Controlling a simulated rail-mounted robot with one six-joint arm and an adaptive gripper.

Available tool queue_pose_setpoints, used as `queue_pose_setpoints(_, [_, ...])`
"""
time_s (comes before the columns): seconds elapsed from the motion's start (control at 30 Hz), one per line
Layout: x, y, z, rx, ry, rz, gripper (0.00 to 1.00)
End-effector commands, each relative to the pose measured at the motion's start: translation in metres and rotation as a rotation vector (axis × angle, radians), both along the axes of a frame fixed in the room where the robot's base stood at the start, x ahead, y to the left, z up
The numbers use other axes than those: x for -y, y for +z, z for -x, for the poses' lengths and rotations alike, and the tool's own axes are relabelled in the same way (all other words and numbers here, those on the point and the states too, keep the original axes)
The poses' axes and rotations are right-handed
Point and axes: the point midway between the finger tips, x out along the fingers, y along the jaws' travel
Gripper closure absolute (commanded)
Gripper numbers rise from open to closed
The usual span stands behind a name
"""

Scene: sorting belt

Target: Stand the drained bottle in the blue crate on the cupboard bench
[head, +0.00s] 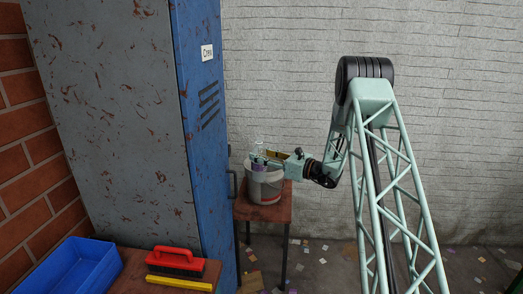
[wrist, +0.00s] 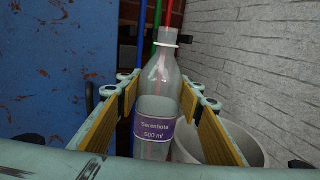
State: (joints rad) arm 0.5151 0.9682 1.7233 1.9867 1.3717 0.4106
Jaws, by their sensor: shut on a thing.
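A clear plastic bottle (wrist: 161,80) with a purple label and a white ring at its neck stands upright between the fingers of my gripper (wrist: 160,98) in the wrist view. My gripper is shut on it. In the head view my gripper (head: 268,158) is at the mouth of a pale bucket, and the bottle (head: 259,150) shows small there, overlapping the bucket's rim. I see no liquid clearly in the bottle. The blue crate (head: 38,283) sits on the bench (head: 135,262) at the lower left, far from my gripper. Its visible inside looks empty.
The pale bucket (head: 264,188) stands on a small red-brown table (head: 277,209); it also shows in the wrist view (wrist: 243,143). A tall blue-grey cupboard (head: 205,120) stands between it and the crate. A red brush (head: 176,258) and yellow bar (head: 180,283) lie beside the crate.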

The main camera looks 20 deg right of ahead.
Motion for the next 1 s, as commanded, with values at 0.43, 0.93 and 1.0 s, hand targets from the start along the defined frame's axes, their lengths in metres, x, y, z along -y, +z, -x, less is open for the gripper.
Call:
queue_pose_setpoints(0.43, [-0.073,-0.06,0.084,-0.004,0.121,-0.003,0.89])
queue_pose_setpoints(0.93, [-0.182,-0.149,0.21,-0.002,0.305,-0.004,0.89])
queue_pose_setpoints(1.0, [-0.193,-0.157,0.222,0.0,0.323,-0.003,0.89])
